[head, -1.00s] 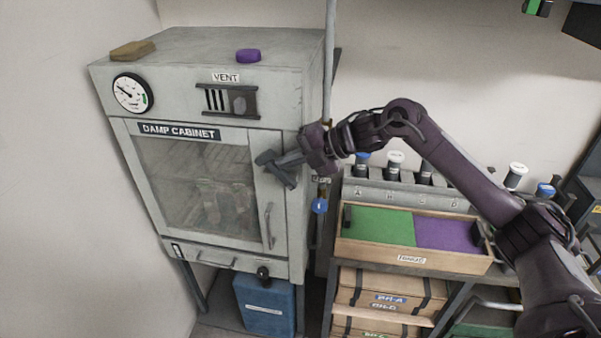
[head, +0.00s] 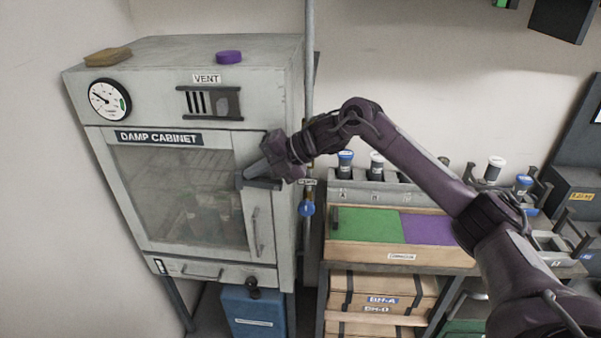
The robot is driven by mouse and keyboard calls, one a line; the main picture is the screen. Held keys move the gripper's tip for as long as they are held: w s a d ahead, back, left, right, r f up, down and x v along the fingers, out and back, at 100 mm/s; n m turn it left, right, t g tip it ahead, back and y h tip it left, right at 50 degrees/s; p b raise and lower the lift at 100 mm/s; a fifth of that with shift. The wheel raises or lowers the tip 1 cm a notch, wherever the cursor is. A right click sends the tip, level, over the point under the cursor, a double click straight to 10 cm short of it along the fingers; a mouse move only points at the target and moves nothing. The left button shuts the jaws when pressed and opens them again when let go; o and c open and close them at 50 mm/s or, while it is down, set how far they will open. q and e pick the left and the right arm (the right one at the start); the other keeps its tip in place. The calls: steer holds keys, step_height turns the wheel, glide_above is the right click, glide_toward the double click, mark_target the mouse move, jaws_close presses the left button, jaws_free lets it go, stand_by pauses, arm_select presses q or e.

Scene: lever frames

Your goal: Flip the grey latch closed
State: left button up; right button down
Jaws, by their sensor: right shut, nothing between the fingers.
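The grey latch (head: 262,184) is a dark grey bar at the right edge of the damp cabinet's door (head: 185,195), above the vertical door handle. It lies about level across the door edge. My right gripper (head: 257,169) is shut and empty, just above the latch, with its fingertips close to or touching the bar; I cannot tell which. The gripper hides part of the latch's upper side. The door looks flush with the cabinet (head: 285,90). My left gripper is not in view.
A purple block (head: 229,57) and a tan block (head: 108,57) lie on the cabinet top. A vertical pipe with a blue tag (head: 306,208) runs beside the cabinet. To the right stands a bench with a green and purple tray (head: 400,252) and several capped bottles.

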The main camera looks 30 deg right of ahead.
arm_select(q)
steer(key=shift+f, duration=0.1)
arm_select(e)
steer(key=shift+w+a+r, duration=0.2)
steer(key=shift+a+r, duration=0.05)
steer(key=shift+w+a+f, duration=0.1)
steer(key=shift+w+a, duration=0.05)
steer(key=shift+a, duration=0.1)
steer(key=shift+f, duration=0.1)
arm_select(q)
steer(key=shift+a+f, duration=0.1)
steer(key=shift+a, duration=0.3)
arm_select(e)
steer(key=shift+f, duration=0.1)
steer(key=shift+f, duration=0.1)
